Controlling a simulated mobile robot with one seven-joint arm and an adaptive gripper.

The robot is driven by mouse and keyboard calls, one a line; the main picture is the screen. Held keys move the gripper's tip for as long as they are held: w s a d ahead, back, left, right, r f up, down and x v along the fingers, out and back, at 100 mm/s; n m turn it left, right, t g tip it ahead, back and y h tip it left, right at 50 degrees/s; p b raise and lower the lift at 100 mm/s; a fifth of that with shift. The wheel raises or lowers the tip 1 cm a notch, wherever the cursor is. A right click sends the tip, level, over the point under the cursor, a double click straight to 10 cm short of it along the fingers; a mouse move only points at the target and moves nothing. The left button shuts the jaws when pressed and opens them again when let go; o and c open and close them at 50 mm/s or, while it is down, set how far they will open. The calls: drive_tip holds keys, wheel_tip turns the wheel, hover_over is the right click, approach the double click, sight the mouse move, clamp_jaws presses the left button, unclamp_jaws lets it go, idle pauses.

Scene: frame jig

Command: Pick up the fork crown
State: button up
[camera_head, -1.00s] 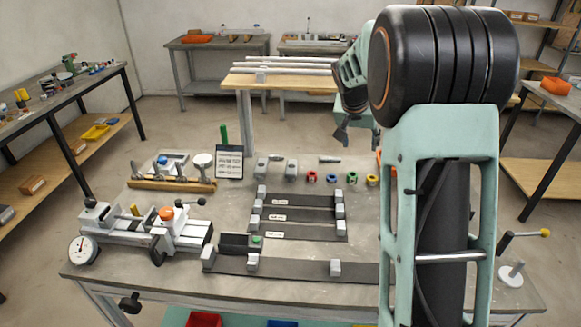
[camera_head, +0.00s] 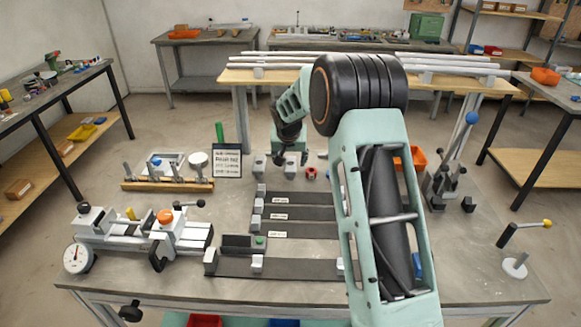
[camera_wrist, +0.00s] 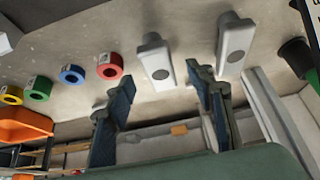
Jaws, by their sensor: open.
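I cannot tell for sure which part is the fork crown. Two similar pale grey parts with a dark round spot stand at the back of the workbench. In the wrist view one (camera_wrist: 153,62) is at upper centre and the other (camera_wrist: 235,45) to its right. In the head view they show as the left grey part (camera_head: 259,166) and the right grey part, partly behind my gripper. My gripper (camera_head: 284,158) hangs over the bench's back edge near them.
Coloured rings, such as the red ring (camera_wrist: 110,66), lie beside the grey parts. A lettered sign (camera_head: 228,160) and a green-handled item (camera_head: 220,134) stand left. An orange bin (camera_head: 411,158) is to the right. Pale tubes (camera_head: 300,60) lie on the bench behind.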

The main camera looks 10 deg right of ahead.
sight(290, 163)
drive_tip(key=shift+w+p+x, duration=0.15)
drive_tip(key=shift+p+x, duration=0.1)
drive_tip(key=shift+x, duration=1)
drive_tip(key=shift+w+p+x, duration=0.15)
drive_tip(key=shift+p+x, duration=0.1)
drive_tip(key=shift+x, duration=0.95)
drive_tip(key=shift+r, duration=0.2)
drive_tip(key=shift+c, duration=0.3)
clamp_jaws()
